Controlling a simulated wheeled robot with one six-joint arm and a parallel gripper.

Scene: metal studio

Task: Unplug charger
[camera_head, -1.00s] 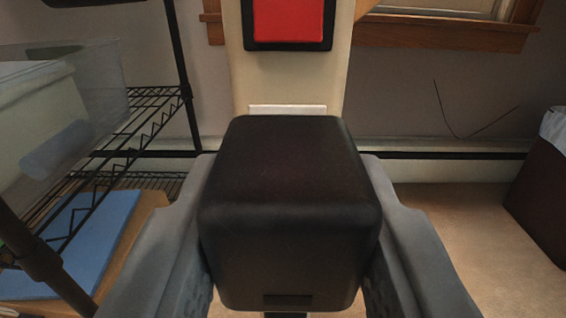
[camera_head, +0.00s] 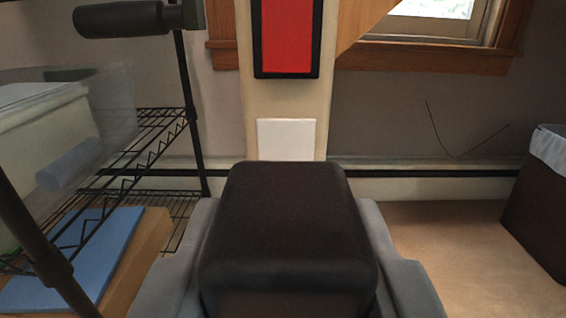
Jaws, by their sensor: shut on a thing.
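The charger (camera_head: 287,225) is a black block with rounded edges at the bottom middle of the view. My gripper (camera_head: 288,285) is shut on it, with a grey finger on its left side and another on its right. The fingertips are partly hidden by the charger. A white wall plate (camera_head: 286,139) shows on the cream post just above and beyond the charger. The charger hides the plate's lower edge, and I cannot see the charger's far side or any prongs.
A red panel with a black frame (camera_head: 286,38) is on the cream post (camera_head: 247,100) above the plate. A black wire rack (camera_head: 150,125) with a bin stands at left. A dark bin (camera_head: 535,215) stands at right. The floor (camera_head: 440,235) between is clear.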

